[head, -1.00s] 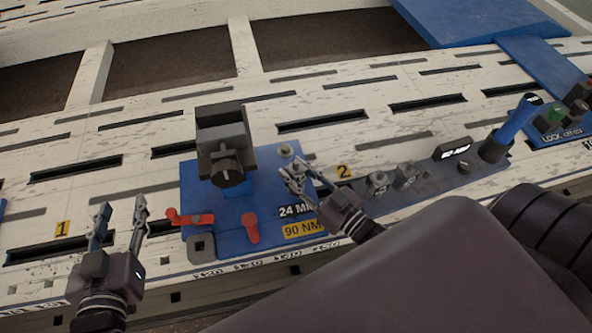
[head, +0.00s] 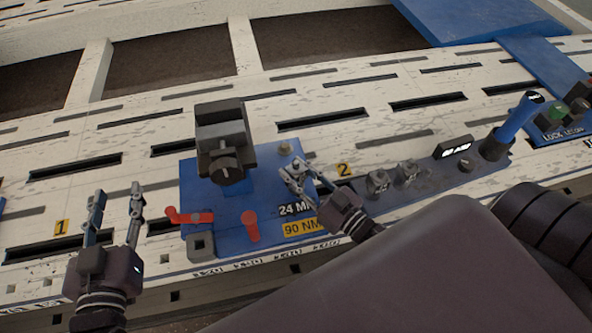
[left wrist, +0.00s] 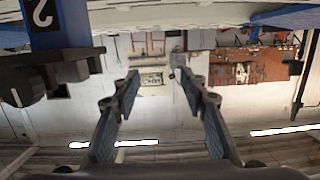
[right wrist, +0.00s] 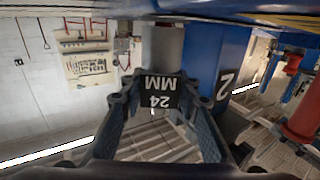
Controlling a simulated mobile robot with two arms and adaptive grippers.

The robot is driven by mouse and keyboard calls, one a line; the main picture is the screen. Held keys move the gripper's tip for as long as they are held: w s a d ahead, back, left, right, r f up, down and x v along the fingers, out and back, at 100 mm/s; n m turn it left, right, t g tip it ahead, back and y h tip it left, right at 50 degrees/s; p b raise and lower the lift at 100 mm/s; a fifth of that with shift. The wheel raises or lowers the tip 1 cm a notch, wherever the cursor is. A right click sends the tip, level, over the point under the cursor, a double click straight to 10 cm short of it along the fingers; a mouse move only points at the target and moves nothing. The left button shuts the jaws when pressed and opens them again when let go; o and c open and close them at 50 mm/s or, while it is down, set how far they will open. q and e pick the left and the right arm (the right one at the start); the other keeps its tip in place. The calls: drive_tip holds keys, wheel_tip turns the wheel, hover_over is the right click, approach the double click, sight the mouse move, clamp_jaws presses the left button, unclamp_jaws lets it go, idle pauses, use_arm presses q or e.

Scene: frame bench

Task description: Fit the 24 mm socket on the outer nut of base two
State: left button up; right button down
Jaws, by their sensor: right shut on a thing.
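Base two (head: 215,225) is a blue plate with a dark clamp block (head: 222,140) and red handles. A pale nut (head: 284,147) stands at its back right corner. My right gripper (head: 290,168) is just in front of this nut in the head view, shut on a grey socket. The socket (right wrist: 162,48) shows in the right wrist view as a grey cylinder between the fingertips, with a 24 MM label below it. Whether it touches the nut cannot be told. My left gripper (head: 117,205) is open and empty, left of the base; its fingers also show in the left wrist view (left wrist: 158,85).
A dark rack (head: 435,175) right of the base holds two grey sockets (head: 378,181), a small display (head: 453,148) and a blue-handled tool (head: 517,118). A lock box (head: 560,125) is at far right. The slotted white bench (head: 330,95) is clear behind the base.

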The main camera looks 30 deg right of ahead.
drive_tip(key=c, duration=1.4)
unclamp_jaws()
drive_tip(key=shift+f, duration=0.1)
use_arm(q)
drive_tip(key=shift+w+d+r, duration=0.1)
drive_tip(key=shift+r, duration=0.4)
use_arm(e)
drive_tip(key=shift+s+f, duration=0.1)
drive_tip(key=shift+s, duration=0.05)
drive_tip(key=shift+s+d+f, duration=0.1)
drive_tip(key=shift+s, duration=0.15)
drive_tip(key=v, duration=1.1)
drive_tip(key=shift+s+r, duration=0.15)
drive_tip(key=shift+r, duration=0.1)
